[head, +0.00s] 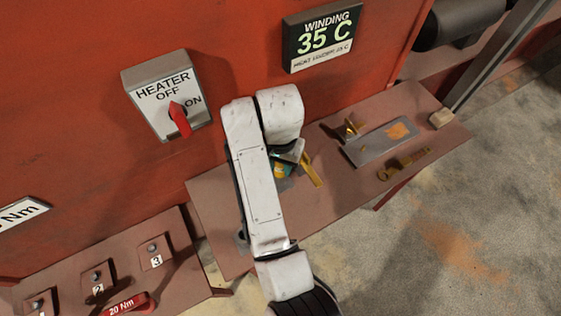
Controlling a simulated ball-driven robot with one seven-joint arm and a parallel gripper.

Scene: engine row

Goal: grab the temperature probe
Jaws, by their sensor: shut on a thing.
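My gripper (287,158) is over the middle of the brown bench, partly hidden behind my white arm. It is shut on a small teal and yellow thing (281,170), which I take to be the temperature probe. Most of that thing is covered by my arm and gripper, so its full shape and whether it touches the bench cannot be told. A yellow bar (311,170) shows just right of the gripper; I cannot tell if it is part of the held thing.
The brown bench (345,185) carries a brass fitting (351,128), a grey plate (366,150), a brass spanner (403,164) and a pale block (440,118). The red wall behind holds a heater switch (150,103) and a 35 C display (320,38). A red 20 Nm tool (127,305) lies lower left.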

